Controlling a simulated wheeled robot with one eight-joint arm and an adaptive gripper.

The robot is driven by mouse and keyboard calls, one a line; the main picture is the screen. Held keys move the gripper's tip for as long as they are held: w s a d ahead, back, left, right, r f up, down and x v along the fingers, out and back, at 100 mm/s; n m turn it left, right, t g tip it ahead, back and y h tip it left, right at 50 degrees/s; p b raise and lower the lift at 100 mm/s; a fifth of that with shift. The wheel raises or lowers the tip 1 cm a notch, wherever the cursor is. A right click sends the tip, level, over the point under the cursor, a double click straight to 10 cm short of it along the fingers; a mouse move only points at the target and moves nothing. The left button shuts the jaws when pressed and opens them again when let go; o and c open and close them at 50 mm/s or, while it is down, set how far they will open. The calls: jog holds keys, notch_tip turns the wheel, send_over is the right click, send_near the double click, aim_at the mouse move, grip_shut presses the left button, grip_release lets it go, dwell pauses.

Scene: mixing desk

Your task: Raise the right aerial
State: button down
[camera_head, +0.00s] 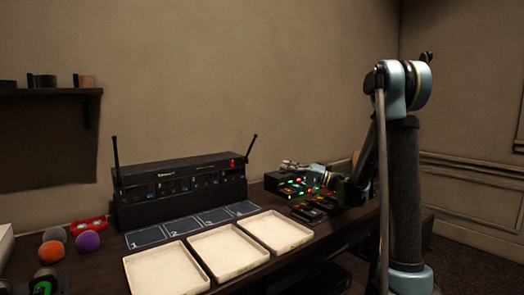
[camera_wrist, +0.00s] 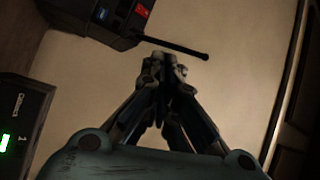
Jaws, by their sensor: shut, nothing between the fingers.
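A black receiver unit (camera_head: 182,187) stands on the desk against the wall, with a thin aerial at each end. The right aerial (camera_head: 251,147) rises from its right end and leans a little to the right; the left aerial (camera_head: 115,160) leans slightly left. In the wrist view the right aerial (camera_wrist: 178,48) extends from the corner of the receiver (camera_wrist: 110,20), its rounded tip free. My gripper (camera_head: 291,165) is to the right of the receiver, above the dark equipment. Its fingers (camera_wrist: 164,66) are closed together and empty, appearing just below the aerial in the wrist view; contact is not evident.
Dark equipment with lit buttons (camera_head: 302,183) sits under my gripper. Three pale trays (camera_head: 228,271) and numbered blue cards (camera_head: 182,227) lie in front of the receiver. A wall shelf (camera_head: 50,92) hangs upper left.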

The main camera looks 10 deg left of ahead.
jog(key=w+n+g+y, duration=0.1)
jog(key=w+y, duration=0.1)
jog(key=y, duration=0.1)
send_near(250, 149)
jog(key=w+a+r, duration=0.1)
jog(key=a+r, duration=0.3)
jog(key=r, duration=0.1)
jog(key=shift+r, duration=0.4)
jog(key=shift+a, duration=0.2)
dwell(0.3)
jog(key=shift+r, duration=0.15)
